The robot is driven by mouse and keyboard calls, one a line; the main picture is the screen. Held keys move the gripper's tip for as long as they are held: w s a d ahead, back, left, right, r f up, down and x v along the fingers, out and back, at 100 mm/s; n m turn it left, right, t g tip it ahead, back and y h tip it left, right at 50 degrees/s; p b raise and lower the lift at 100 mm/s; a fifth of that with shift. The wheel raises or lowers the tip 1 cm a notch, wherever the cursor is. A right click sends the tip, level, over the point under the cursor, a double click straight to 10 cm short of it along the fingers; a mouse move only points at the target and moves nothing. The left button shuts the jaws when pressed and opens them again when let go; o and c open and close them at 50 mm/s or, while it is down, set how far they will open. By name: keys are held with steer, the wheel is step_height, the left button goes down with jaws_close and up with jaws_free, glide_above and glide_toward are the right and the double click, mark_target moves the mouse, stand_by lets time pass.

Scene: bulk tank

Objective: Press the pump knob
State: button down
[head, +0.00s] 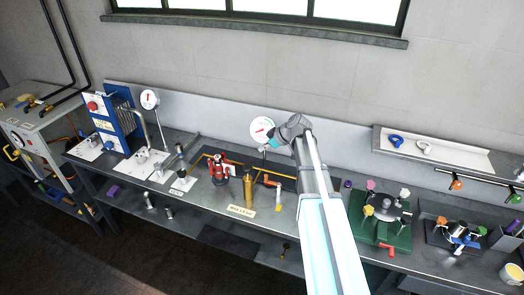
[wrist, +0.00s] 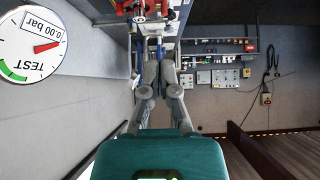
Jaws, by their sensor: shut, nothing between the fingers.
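I cannot tell for sure which part is the pump knob. A red round knob (head: 92,106) sits on the blue unit (head: 117,120) at the left of the bench in the head view. A red part (head: 218,168) and an upright brass cylinder (head: 248,190) stand mid-bench. My gripper shows in the wrist view (wrist: 156,42), shut and empty, its fingers reaching toward the top of the picture. In the head view my arm comes in from the bottom, and its wrist is above the bench near the round gauge (head: 262,127); the fingertips are hard to make out there.
The gauge also shows large in the wrist view (wrist: 30,45), reading 0.00 bar. A green-based fixture (head: 380,225) with coloured knobs stands to the right. A shelf (head: 440,150) hangs behind it. A second gauge (head: 149,99) rises on the left. The metal bench (head: 215,203) has some bare front surface.

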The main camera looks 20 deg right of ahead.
steer(key=b, duration=0.6)
glide_above(251, 168)
steer(key=f, duration=0.6)
steer(key=shift+w+a+f, duration=0.3)
steer(key=shift+w+f, duration=0.05)
steer(key=shift+w, duration=0.05)
steer(key=shift+f+b, duration=1.7)
steer(key=shift+b, duration=0.15)
step_height(251, 168, down, 3)
steer(key=b, duration=0.3)
steer(key=shift+s+f, duration=0.1)
steer(key=shift+f, duration=0.1)
steer(key=shift+r, duration=0.15)
step_height(251, 168, up, 4)
steer(key=p, duration=0.4)
steer(key=p+v, duration=0.6)
steer(key=v, duration=0.4)
steer(key=shift+p, duration=0.4)
